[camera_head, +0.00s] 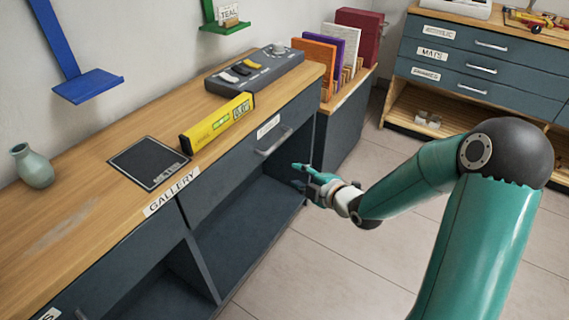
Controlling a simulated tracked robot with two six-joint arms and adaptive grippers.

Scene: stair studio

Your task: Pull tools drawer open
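A dark blue-grey drawer (240,167) sits under the wooden counter, with a white label (268,127) too small to read for certain and a metal bar handle (273,142). It looks shut. My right gripper (298,175) is in front of this drawer, a little below and right of the handle. Its teal fingers are apart and empty, and it does not appear to touch the handle. Another drawer front (130,265) is at lower left, its label (49,314) cut off so that only an S shows. My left gripper is out of view.
Open shelves (245,230) lie below the drawer. Upright folders (318,60) stand beyond. A drawer cabinet (480,70) is at upper right; the tiled floor between is clear.

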